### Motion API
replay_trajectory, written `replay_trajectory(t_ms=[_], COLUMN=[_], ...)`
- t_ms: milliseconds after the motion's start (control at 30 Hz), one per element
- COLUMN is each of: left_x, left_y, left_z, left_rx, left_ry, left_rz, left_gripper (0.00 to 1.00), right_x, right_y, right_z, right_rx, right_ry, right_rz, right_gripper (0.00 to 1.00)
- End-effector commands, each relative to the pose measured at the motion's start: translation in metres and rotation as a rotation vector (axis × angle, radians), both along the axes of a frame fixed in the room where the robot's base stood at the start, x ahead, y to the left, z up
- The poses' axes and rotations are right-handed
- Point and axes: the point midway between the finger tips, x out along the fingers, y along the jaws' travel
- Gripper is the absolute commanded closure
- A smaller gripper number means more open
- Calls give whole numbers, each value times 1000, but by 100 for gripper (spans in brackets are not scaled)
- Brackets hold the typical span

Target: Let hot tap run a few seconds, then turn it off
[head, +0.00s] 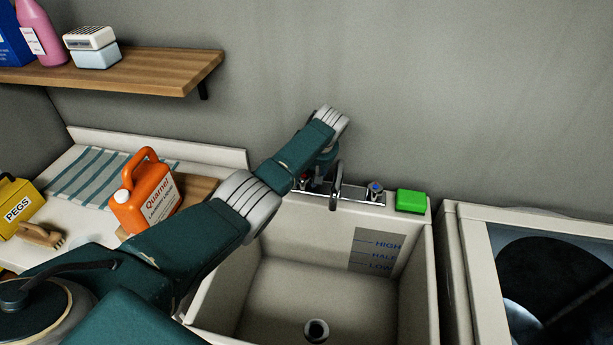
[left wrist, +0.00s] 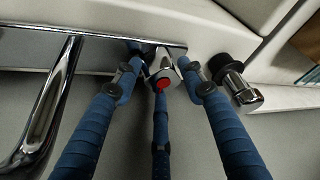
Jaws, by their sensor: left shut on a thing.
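The hot tap, with a red-marked chrome handle (left wrist: 163,72), sits between the fingers of my left gripper (left wrist: 160,82) in the left wrist view. The gripper is shut on it. In the head view my left gripper (head: 318,172) reaches down to the tap bar at the back of the sink and mostly hides the hot tap. The chrome spout (head: 337,185) stands just right of it and also shows in the left wrist view (left wrist: 48,105). No water stream shows below the spout. The blue-marked cold tap (head: 375,190) is further right. My right gripper is not in view.
The sink (head: 290,285) has an open drain and level marks. A green block (head: 411,201) lies on its back right corner. An orange detergent jug (head: 146,200) stands on the left counter under a wooden shelf (head: 150,72). A white washer (head: 475,213) stands right.

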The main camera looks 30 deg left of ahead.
Motion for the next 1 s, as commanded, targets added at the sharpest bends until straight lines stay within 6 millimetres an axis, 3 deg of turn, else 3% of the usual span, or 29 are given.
replay_trajectory(t_ms=[100, 133, 200, 467, 667, 767, 1000], left_x=[4, 4, 3, 1, 0, -4, -13], left_y=[7, 7, 7, 4, -1, -5, -21], left_z=[7, 6, 6, 3, 14, 26, 76], left_rx=[13, 13, 13, 9, 6, 6, 7], left_ry=[-13, -13, -11, -5, -7, -7, -10], left_rz=[3, 3, 3, 1, -1, 0, 2], left_gripper=[85, 53, 43, 43, 43, 43, 43], right_x=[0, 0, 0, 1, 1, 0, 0], right_y=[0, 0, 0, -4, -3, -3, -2], right_z=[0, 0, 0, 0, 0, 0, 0], right_rx=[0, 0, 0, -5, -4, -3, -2], right_ry=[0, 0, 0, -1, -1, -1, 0], right_rz=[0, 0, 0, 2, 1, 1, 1], right_gripper=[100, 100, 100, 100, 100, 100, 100])
